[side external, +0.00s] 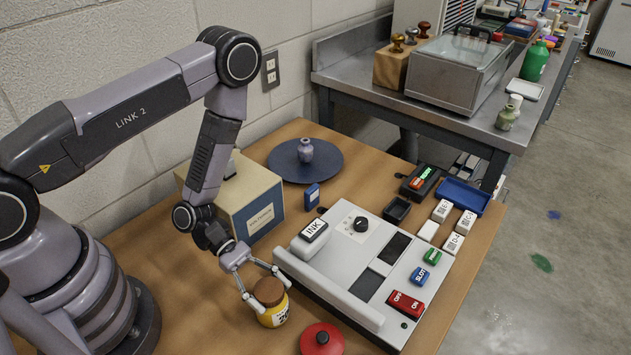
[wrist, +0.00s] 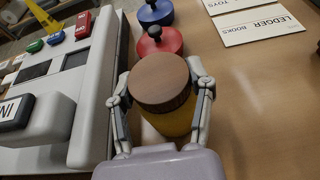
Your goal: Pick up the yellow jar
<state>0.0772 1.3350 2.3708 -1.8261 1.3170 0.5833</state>
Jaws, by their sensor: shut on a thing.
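The yellow jar (side external: 274,312) has a brown wooden-looking lid and a pale label with dark marks. It stands upright near the front of the wooden table, left of the grey machine. My gripper (side external: 263,290) is shut on the jar, one finger on each side near the lid. In the wrist view the jar's round lid (wrist: 160,84) fills the space between the fingers of my gripper (wrist: 162,110), with yellow glass below it. I cannot tell whether the jar's base touches the table.
A red round pot (side external: 322,340) stands close to the jar; a blue one (wrist: 155,12) lies beyond. The grey machine (side external: 335,291) is close on the right. A cardboard box (side external: 245,208) stands behind. Flat cards (wrist: 262,28) lie on otherwise open tabletop.

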